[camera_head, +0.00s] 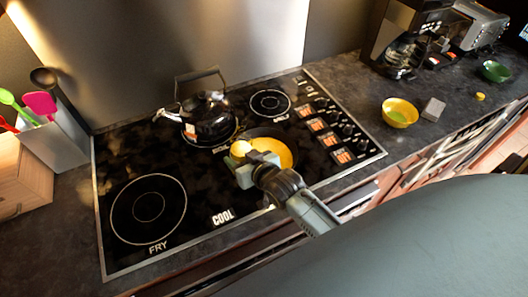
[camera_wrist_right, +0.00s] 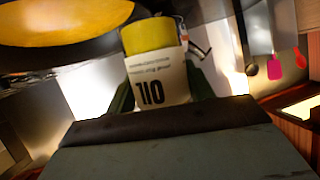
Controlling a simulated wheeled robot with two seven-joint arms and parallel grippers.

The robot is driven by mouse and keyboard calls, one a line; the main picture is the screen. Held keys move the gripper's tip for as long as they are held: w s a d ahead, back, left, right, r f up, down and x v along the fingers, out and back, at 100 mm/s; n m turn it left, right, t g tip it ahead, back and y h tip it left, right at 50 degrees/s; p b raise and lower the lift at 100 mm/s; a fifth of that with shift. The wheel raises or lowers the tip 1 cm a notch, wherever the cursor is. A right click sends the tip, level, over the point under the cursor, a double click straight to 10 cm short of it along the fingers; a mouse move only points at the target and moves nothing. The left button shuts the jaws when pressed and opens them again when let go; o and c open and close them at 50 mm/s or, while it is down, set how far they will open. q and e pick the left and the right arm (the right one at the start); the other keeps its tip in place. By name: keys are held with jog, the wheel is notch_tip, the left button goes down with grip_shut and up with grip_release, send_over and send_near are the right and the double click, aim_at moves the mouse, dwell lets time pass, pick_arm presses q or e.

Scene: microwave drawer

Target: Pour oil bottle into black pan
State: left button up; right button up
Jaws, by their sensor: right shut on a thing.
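The black pan (camera_head: 292,140) sits on the cooktop with a broad yellow surface inside it; it also shows at the top left of the right wrist view (camera_wrist_right: 75,48). My right gripper (camera_head: 246,162) is over the pan's near left side. It is shut on the oil bottle (camera_wrist_right: 157,82), which has a white label with dark lettering and a yellow end. In the head view the bottle's yellow end (camera_head: 240,149) shows just beyond the fingers. I cannot tell the bottle's exact tilt, nor whether liquid is leaving it. My left gripper is not in view.
A dark kettle (camera_head: 208,118) stands close behind the pan. A utensil holder (camera_head: 65,140) and a wooden block (camera_head: 22,184) are at the left. A yellow bowl (camera_head: 399,113), grey block (camera_head: 433,109) and coffee maker (camera_head: 402,40) are at the right. The front-left burner (camera_head: 148,205) is clear.

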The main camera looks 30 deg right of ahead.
aim_at(240, 149)
jog(key=shift+r, duration=0.1)
jog(key=shift+r, duration=1.9)
